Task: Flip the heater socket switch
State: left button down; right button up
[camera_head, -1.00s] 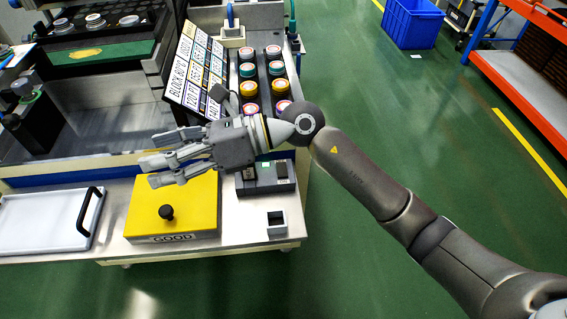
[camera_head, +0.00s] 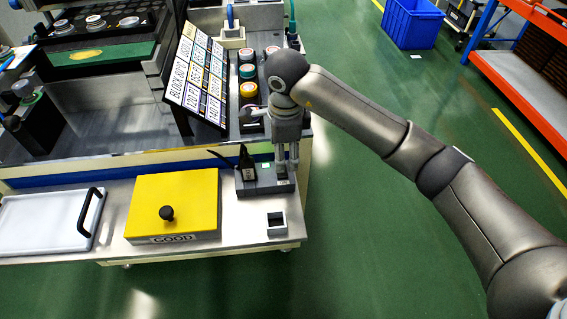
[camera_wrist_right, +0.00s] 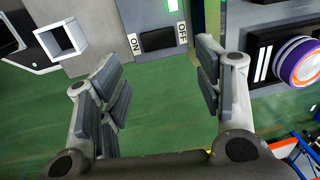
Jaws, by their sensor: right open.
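The grey heater socket box (camera_head: 264,188) sits on the bench's front right, with a black plug and cable (camera_head: 246,163) on its left part. My right gripper (camera_head: 286,170) points down over the box's right end. In the right wrist view the dark switch (camera_wrist_right: 158,40) lies between the labels ON and OFF, with a green light beside it. The open, empty fingers of the gripper (camera_wrist_right: 160,95) frame the area just below the switch in that picture. I cannot tell whether they touch the box. My left gripper is not in view.
A yellow GOOD box (camera_head: 190,195) with a black knob and a white tray (camera_head: 40,222) stand to the left. A small square grey holder (camera_head: 276,222) is in front. Coloured round parts (camera_head: 247,72) and a label board (camera_head: 197,75) are behind. Green floor lies to the right.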

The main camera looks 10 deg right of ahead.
jog(key=f, duration=0.6)
jog(key=shift+w+f, duration=0.3)
jog(key=shift+w, duration=0.1)
jog(key=c, duration=1)
jog(key=shift+w+g, duration=0.2)
jog(key=shift+g, duration=0.4)
jog(key=o, duration=1)
